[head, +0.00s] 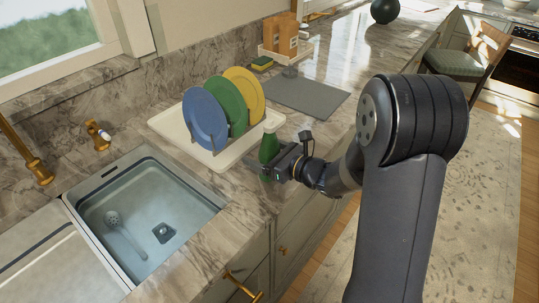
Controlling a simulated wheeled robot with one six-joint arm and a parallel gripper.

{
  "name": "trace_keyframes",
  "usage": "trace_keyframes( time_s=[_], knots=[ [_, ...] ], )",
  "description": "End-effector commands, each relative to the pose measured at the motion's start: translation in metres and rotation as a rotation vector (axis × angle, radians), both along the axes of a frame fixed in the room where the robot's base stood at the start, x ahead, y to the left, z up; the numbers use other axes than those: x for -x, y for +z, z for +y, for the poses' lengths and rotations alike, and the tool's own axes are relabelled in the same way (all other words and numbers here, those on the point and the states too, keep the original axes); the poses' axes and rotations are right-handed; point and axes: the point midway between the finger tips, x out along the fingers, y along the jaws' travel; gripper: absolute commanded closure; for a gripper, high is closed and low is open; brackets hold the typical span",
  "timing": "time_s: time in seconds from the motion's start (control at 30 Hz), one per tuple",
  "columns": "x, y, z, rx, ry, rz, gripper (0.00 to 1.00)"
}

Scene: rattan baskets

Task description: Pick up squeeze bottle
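My gripper (266,168) is at the bottle's lower part, reaching in from the right. One dark finger shows in front of the bottle, and the gripper body (291,160) hides part of its right side. I cannot tell whether the fingers touch the bottle or are closed on it.
A cream dish tray (172,124) holds blue (204,118), green (228,104) and yellow plates (245,92) close behind the bottle. A sink (145,215) lies left. A grey mat (305,97) lies behind right. A sponge (262,63) sits by the wall.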

Motion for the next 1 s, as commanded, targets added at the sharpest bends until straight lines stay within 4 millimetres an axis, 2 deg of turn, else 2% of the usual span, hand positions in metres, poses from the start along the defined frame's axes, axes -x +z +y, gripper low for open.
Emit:
trace_keyframes(
  time_s=[0.07,0.67,0.87,1.0],
  knots=[
    [0.0001,0.0001,-0.0001,0.000,0.000,0.000,0.24],
    [0.0002,0.0002,-0.0001,0.000,0.000,0.000,0.73],
    [0.0000,0.0014,-0.0001,-0.001,0.000,-0.002,0.73],
    [-0.0002,0.0097,-0.0001,-0.001,0.001,-0.006,0.73]
  ],
)
